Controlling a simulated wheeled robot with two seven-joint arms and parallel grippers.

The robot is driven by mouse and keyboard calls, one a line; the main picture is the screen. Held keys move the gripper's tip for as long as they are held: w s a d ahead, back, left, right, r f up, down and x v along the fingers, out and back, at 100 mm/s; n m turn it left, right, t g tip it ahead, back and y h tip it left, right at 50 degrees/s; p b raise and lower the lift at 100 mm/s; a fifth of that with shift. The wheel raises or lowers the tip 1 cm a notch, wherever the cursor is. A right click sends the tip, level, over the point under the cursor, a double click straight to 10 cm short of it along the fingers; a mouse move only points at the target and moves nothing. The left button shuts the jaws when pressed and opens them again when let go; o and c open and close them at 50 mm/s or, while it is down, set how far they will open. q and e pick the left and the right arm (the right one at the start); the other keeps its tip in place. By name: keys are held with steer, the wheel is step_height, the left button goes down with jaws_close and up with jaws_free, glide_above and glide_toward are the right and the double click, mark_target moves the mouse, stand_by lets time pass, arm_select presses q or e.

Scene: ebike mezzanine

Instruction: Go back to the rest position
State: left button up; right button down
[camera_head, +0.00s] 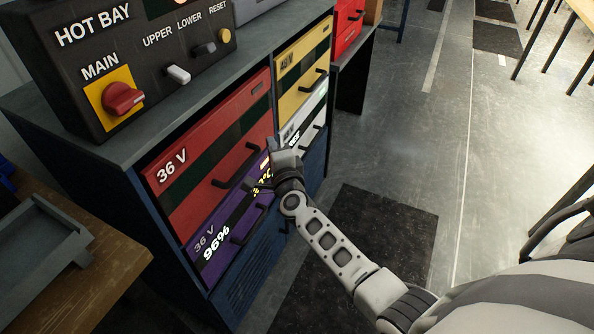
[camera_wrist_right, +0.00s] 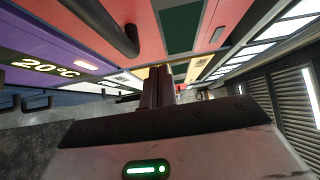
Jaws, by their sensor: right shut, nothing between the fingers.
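My right gripper (camera_head: 270,147) is in front of the battery cabinet (camera_head: 150,215), close to the drawer fronts. In the right wrist view its fingers (camera_wrist_right: 158,88) are together with nothing between them. The red 36 V drawer (camera_head: 190,160) and the purple 36 V drawer (camera_head: 222,243), which reads 96%, are both closed. The red drawer's black handle (camera_head: 236,168) is just left of the gripper; I cannot tell whether they touch. My gripper and wrist hide part of the purple drawer's right end. My left gripper is not in view.
A HOT BAY control box (camera_head: 60,75) with a red MAIN knob (camera_head: 122,97) stands on the cabinet. A yellow drawer (camera_head: 300,62) and a white drawer (camera_head: 305,110) are at right. A grey tray (camera_head: 38,250) lies on a wooden bench (camera_head: 85,290). The floor (camera_head: 400,130) to the right is open.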

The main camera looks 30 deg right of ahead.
steer(key=s+a, duration=0.2)
steer(key=s, duration=0.7)
steer(key=s+a+f+n+g+y, duration=0.3)
steer(key=s+f+n, duration=0.1)
steer(key=s+n, duration=0.6)
steer(key=s+a+f+n+g+y, duration=0.3)
steer(key=s+a+f+n+g, duration=0.1)
steer(key=s+n, duration=0.6)
steer(key=f+n, duration=0.1)
steer(key=n, duration=0.1)
steer(key=shift+s+a+n+g, duration=0.2)
steer(key=shift+n+g, duration=0.1)
steer(key=shift+n, duration=0.1)
steer(key=shift+r, duration=0.1)
